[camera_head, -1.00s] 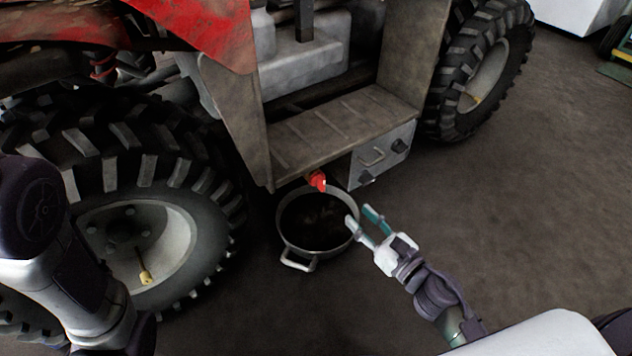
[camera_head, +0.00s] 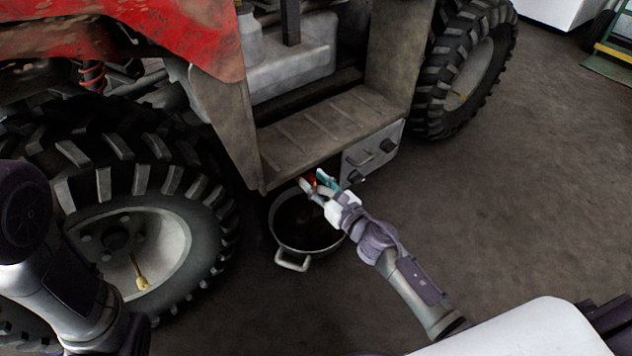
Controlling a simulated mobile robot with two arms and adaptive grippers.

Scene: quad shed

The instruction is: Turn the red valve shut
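The red valve (camera_head: 311,179) sits under the front edge of the quad's metal footwell. It is small and partly hidden by my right gripper. My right gripper (camera_head: 313,184) is at the valve, with its fingers apart and the red showing between or just behind them. I cannot tell whether the fingers touch it. A round metal pan (camera_head: 277,238) with dark contents stands on the floor below the valve. My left arm shows at the left edge, but its gripper is out of view.
The footwell step (camera_head: 330,130) overhangs the valve. A grey metal box (camera_head: 373,155) with a handle and knobs is right of it. The front-left tyre (camera_head: 130,190) and the right tyre (camera_head: 465,65) flank the space. The floor (camera_head: 520,210) at right is clear.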

